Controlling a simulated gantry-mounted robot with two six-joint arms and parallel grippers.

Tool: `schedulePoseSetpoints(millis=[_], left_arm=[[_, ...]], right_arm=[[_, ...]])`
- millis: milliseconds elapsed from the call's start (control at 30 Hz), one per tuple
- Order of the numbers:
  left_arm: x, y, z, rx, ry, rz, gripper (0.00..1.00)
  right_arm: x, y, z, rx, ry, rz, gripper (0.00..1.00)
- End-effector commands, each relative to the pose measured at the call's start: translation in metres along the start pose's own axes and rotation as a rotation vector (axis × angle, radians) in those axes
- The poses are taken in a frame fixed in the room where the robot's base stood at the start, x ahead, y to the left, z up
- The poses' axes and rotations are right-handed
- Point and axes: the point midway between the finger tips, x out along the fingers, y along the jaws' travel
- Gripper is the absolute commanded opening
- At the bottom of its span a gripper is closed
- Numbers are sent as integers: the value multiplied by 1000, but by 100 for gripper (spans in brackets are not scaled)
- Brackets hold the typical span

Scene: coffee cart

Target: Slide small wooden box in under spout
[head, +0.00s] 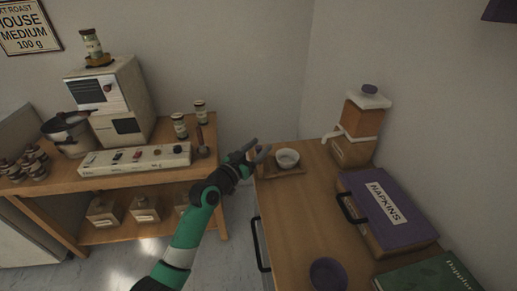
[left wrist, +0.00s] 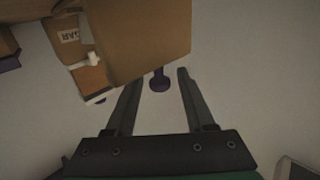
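A small wooden box or tray (head: 285,170) stands at the left edge of the right counter, with a white bowl (head: 288,157) on or just behind it. In the left wrist view a brown wooden body (left wrist: 150,35) fills the upper middle, with a purple knob (left wrist: 158,82) below it. My left gripper (head: 258,152) is open beside the box's left end. In the wrist view its fingers (left wrist: 160,75) are apart with the knob between them; contact cannot be told. The white spout (head: 332,134) juts left from the dispenser (head: 356,130); it also shows in the wrist view (left wrist: 92,60). My right gripper is not in view.
A purple napkin box (head: 385,208) with a black handle, a green book (head: 430,275) and a purple bowl (head: 327,274) stand nearer on the right counter. The left table holds a coffee machine (head: 110,98), jars and a power strip. The middle of the right counter is clear.

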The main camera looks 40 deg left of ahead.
Motion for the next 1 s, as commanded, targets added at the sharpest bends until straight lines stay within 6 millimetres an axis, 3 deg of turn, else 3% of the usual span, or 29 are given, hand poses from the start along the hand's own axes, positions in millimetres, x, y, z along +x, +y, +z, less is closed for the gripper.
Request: schedulePoseSetpoints(millis=[33, 267, 1000], left_arm=[[0, 0, 0, 0, 0, 0, 43], [0, 0, 0, 0, 0, 0, 1], [0, 0, 0, 0, 0, 0, 0]], right_arm=[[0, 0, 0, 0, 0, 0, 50], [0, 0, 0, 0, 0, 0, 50], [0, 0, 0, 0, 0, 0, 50]])
